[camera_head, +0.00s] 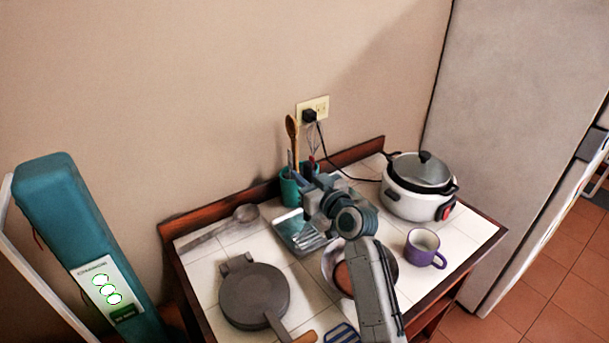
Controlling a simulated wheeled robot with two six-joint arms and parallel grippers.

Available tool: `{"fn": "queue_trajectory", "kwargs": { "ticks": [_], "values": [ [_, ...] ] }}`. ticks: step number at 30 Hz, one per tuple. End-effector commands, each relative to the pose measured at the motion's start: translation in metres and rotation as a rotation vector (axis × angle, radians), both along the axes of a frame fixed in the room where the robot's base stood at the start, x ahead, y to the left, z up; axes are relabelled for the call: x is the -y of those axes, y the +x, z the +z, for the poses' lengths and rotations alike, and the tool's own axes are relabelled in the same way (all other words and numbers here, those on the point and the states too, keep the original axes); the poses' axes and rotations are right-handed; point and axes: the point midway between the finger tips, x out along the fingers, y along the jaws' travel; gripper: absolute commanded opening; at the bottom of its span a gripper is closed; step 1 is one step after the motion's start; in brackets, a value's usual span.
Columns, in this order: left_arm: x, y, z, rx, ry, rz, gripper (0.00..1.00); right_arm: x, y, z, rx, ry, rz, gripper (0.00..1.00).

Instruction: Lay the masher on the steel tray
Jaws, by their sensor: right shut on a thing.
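The steel tray (283,236) lies on the white tiled top, left of my right wrist, which covers part of its right side. My right gripper (307,184) is beside the teal utensil cup (288,193) at the back. It is shut on a thin upright utensil with a dark red handle (311,164) and a wire-like upper end. This looks like the masher, but it is small and partly hidden by the gripper. I cannot tell whether its lower end is inside the cup. My left gripper is out of view.
A wooden spoon (292,131) stands in the cup. A white cooker (413,203) and purple mug (421,257) stand right. A round dark iron pan (253,294) and grey ladle (245,214) lie left. A bowl (331,262) is partly behind my arm. A blue slotted object (342,334) is in front.

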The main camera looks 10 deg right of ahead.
Motion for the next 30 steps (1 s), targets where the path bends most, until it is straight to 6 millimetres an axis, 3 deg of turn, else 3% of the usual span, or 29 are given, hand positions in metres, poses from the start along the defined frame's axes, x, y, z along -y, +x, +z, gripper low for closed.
{"fn": "queue_trajectory", "kwargs": {
  "ticks": [10,11,14,24,30],
  "values": [
    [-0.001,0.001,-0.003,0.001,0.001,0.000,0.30,0.000,0.000,-0.005,0.001,0.000,0.000,0.00],
    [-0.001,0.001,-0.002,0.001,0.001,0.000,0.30,0.000,0.000,-0.004,0.001,-0.001,0.000,0.23],
    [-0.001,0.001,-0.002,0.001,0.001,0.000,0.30,0.000,0.000,-0.003,0.001,0.000,0.000,0.41],
    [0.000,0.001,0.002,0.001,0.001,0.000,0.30,0.000,0.000,0.001,0.001,0.000,0.000,0.41],
    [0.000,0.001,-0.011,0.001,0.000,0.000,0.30,0.011,-0.027,-0.005,0.002,-0.002,0.000,0.41]
  ]
}}
